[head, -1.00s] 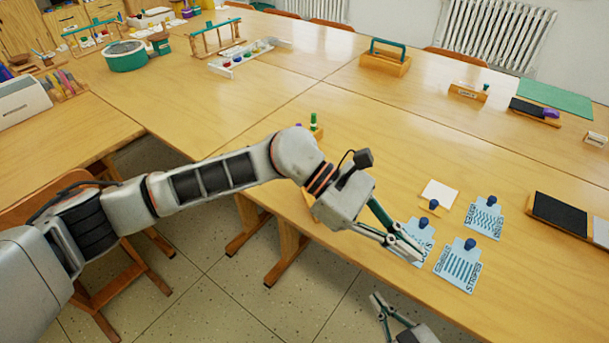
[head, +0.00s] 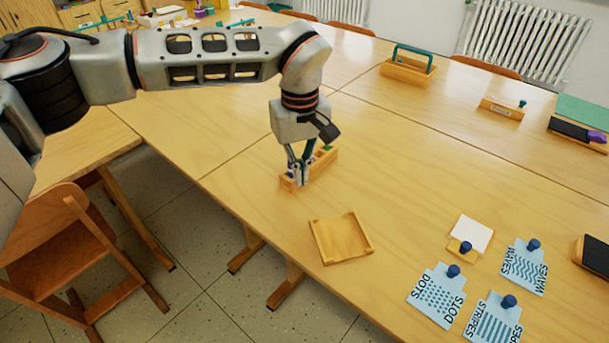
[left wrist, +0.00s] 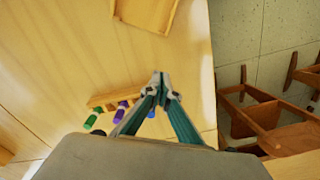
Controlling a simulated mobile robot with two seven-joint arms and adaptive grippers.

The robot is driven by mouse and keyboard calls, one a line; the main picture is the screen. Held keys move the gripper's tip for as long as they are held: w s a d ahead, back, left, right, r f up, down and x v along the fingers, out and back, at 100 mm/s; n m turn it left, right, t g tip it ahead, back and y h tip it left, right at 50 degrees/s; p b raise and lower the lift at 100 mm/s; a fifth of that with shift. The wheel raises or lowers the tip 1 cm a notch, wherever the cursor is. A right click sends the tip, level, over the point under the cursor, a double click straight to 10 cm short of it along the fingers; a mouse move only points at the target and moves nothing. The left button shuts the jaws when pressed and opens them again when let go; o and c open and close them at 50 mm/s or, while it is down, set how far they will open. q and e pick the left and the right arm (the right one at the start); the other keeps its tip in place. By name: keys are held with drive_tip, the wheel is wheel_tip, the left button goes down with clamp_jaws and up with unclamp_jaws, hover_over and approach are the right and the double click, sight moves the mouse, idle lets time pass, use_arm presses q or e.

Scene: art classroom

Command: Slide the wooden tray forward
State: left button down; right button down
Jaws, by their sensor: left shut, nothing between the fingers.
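The wooden tray (head: 341,237) is a small, shallow, square tray. It lies empty on the table near its front edge, and part of it shows at the top of the left wrist view (left wrist: 147,12). My left gripper (head: 299,180) points down, shut and empty, in front of a small wooden rack (head: 326,158). The gripper is beyond the tray and apart from it, with its fingertips also in the left wrist view (left wrist: 158,82). Whether the fingertips touch the rack I cannot tell. My right gripper is out of view.
The rack holds coloured pieces, green and purple ones showing in the left wrist view (left wrist: 122,110). Blue-knobbed cards marked DOTS (head: 437,293), STRIPES (head: 492,322) and WAVES (head: 524,268) lie right of the tray. A wooden caddy (head: 407,72) stands farther back. The table between is clear.

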sight(307, 218)
use_arm(q)
wheel_tip(307, 218, down, 8)
drive_tip(key=shift+s+r+b, duration=0.1)
drive_tip(key=shift+r+b, duration=0.15)
drive_tip(key=shift+b, duration=0.3)
drive_tip(key=shift+s+d+f, duration=0.2)
drive_tip(key=shift+f, duration=0.05)
drive_tip(key=shift+s+d+r, duration=0.1)
drive_tip(key=shift+s+d, duration=0.25)
drive_tip(key=shift+s, duration=0.45)
drive_tip(key=shift+s+d+r, duration=0.1)
drive_tip(key=shift+s+d, duration=0.25)
drive_tip(key=shift+s, duration=0.4)
